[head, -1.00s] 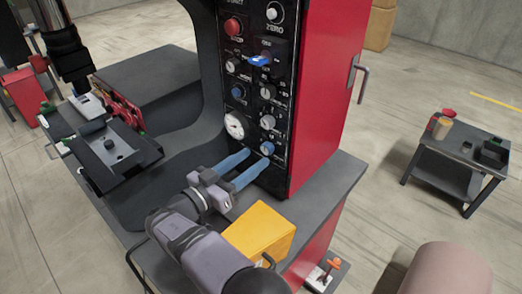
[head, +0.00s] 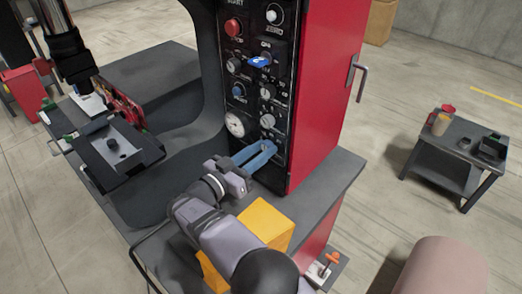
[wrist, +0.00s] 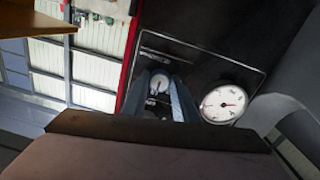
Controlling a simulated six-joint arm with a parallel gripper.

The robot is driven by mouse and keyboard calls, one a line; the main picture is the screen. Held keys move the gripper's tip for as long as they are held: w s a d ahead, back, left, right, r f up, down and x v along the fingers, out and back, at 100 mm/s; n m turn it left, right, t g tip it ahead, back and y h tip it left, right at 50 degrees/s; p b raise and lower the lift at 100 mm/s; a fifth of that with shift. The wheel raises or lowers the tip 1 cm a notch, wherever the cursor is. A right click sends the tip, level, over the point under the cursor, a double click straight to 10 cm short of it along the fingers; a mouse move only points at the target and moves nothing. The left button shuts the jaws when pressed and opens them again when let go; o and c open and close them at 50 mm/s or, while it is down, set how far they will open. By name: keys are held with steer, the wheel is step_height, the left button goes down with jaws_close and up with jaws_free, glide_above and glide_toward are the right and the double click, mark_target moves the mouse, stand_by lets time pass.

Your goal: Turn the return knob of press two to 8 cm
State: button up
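The black control panel (head: 250,70) of the red-sided press carries several round knobs and a white gauge (head: 235,124). My gripper (head: 266,147) is at the panel's lower right, its two blue fingers pointing at it. Its tips cover the lowest knob of the right column in the head view. In the wrist view, a knob with a pale face (wrist: 159,84) shows between the two fingers (wrist: 160,92), left of the gauge. The fingers are apart, but I cannot tell whether they touch the knob. The label and setting are too small to read.
A yellow box (head: 268,220) stands on the grey bench under my arm. The press's dark curved frame is left of the panel. A blue switch (head: 259,61) and red button (head: 233,27) sit higher on the panel. A small table (head: 448,158) stands at right.

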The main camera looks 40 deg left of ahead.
steer(key=shift+n+b, duration=1.5)
steer(key=shift+b, duration=1)
steer(key=o, duration=1.1)
steer(key=shift+c, duration=0.2)
steer(key=shift+s, duration=0.1)
steer(key=s+b, duration=0.2)
steer(key=s, duration=0.5)
steer(key=shift+b, duration=0.3)
steer(key=shift+s, duration=0.1)
